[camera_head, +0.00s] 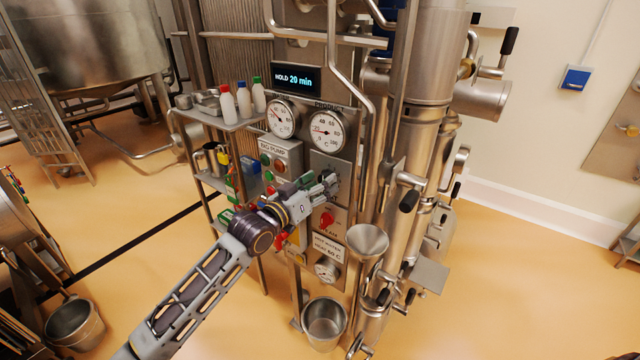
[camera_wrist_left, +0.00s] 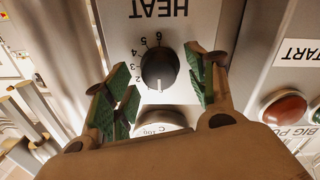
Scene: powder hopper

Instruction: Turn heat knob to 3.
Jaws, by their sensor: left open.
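The heat knob (camera_wrist_left: 159,70) is a round dark knob on a metal panel labelled HEAT. That label and its scale of numbers appear upside down in the left wrist view. I cannot tell for sure which number the knob points at. My left gripper (camera_wrist_left: 163,88) is open, with its green-padded fingers on either side of the knob. I cannot tell whether a finger touches it. In the head view my left gripper (camera_head: 322,186) is at the panel (camera_head: 327,160) and hides most of the knob. My right gripper is out of view.
A gauge (camera_wrist_left: 160,120) sits beside the knob in the wrist view, partly covered by my gripper. The BIG PUMP box (camera_head: 281,160) has a red and a green button. A funnel (camera_head: 367,241) and pipes stand to the right.

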